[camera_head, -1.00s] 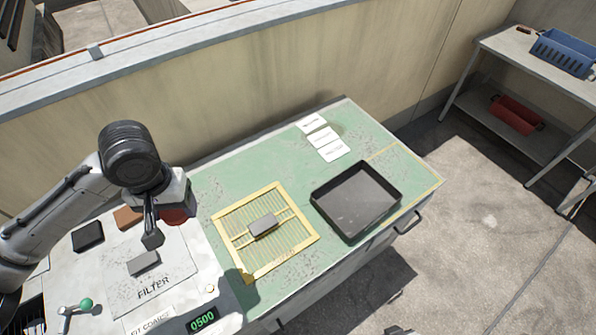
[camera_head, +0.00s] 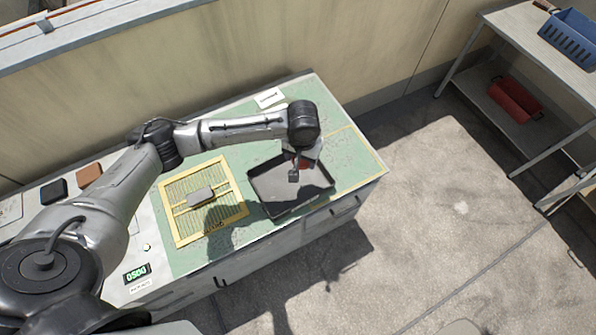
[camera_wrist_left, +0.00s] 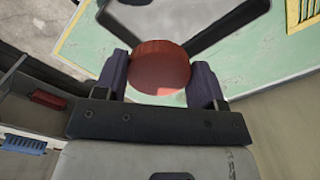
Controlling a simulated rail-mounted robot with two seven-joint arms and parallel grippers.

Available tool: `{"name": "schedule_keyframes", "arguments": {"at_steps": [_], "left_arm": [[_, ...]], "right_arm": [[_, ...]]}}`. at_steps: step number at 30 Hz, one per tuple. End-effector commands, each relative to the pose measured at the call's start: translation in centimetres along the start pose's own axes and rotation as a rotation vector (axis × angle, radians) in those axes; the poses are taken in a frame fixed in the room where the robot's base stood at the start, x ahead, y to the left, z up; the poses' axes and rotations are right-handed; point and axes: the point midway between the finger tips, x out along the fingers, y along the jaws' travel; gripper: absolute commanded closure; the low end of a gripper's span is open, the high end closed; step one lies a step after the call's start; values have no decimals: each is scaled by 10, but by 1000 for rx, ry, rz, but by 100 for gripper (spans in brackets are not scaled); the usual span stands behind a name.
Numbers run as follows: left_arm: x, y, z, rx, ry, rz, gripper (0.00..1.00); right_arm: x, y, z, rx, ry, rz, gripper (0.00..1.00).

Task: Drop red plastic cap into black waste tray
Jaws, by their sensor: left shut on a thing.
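The black waste tray (camera_head: 268,197) is a shallow, open tray on the right part of the green bench top. My left gripper (camera_head: 297,172) is over the tray's back right part, with the arm reaching in from the left. It is shut on the red plastic cap (camera_wrist_left: 160,68), a round disc seen between the two fingers in the left wrist view. In the head view a bit of the cap's red shows under the wrist; the rest is hidden. The tray also shows beyond the cap in the left wrist view (camera_wrist_left: 205,35). My right gripper is not in view.
A yellow slatted grid (camera_head: 232,207) with a grey block (camera_head: 200,197) on it lies left of the tray. White cards (camera_head: 269,97) lie behind the tray. A shelf at right holds a blue basket (camera_head: 572,38) and a red bin (camera_head: 515,98).

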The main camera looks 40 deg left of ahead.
Motion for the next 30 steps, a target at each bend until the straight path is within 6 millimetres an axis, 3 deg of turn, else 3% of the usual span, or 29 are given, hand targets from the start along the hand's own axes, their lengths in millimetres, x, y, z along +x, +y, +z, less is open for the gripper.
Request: {"name": "schedule_keyframes", "arguments": {"at_steps": [1, 3, 13, 20, 30], "left_arm": [[8, -10, 5, -22, -9, -3, 58], [23, -19, 10, -41, -7, -2, 58], [60, -44, 23, -81, 1, 1, 58], [70, -45, 23, -82, 2, 2, 58], [96, -45, 23, -81, 2, 1, 58]], "right_arm": [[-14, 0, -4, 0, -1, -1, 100], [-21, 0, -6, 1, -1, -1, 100], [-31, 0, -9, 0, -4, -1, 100], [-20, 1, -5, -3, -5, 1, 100], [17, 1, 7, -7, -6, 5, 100]]}}
